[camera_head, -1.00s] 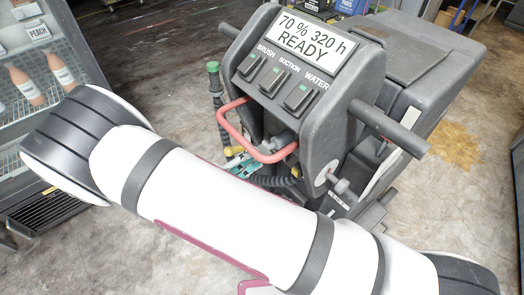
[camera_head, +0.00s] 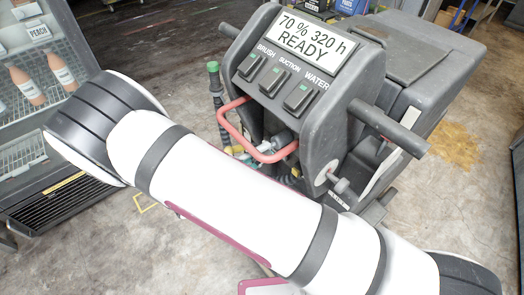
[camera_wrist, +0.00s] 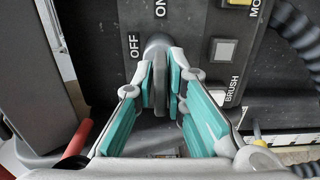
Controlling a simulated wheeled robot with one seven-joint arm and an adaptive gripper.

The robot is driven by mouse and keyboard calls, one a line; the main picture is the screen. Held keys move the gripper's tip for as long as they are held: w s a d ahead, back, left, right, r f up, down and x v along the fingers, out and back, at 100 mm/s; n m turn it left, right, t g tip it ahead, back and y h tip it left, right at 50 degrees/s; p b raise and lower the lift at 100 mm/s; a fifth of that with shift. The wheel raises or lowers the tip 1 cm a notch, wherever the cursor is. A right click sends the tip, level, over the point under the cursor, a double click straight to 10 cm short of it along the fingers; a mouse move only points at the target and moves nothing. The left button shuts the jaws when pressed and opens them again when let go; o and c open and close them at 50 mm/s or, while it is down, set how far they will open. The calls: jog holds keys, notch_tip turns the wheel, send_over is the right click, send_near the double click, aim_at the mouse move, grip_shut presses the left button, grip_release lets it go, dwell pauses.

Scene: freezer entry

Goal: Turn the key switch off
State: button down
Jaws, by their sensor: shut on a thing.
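In the wrist view, the grey key switch (camera_wrist: 159,72) sits on the dark panel, its flat grip standing roughly upright in the picture. The OFF label is to its left and the ON label above it. My gripper (camera_wrist: 161,90), with teal pads, is shut on the key's grip, one finger on each side. In the head view, the scrubber machine (camera_head: 305,70) shows its READY display.
A red bar handle (camera_head: 223,122) loops out from the machine's front, close to my gripper. A BRUSH button (camera_wrist: 222,50) lies right of the key, with a dark ribbed hose beyond. A glass-fronted cooler (camera_head: 40,110) stands at the left.

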jog(key=shift+n, duration=0.3)
jog(key=n, duration=0.4)
jog(key=shift+f+n, duration=0.1)
jog(key=shift+n, duration=0.2)
jog(key=n, duration=0.5)
jog(key=shift+s, duration=0.1)
jog(key=n, duration=0.4)
jog(key=shift+n, duration=1.8)
jog(key=c, duration=1.7)
grip_release()
jog(key=shift+a, duration=0.1)
jog(key=v, duration=1.2)
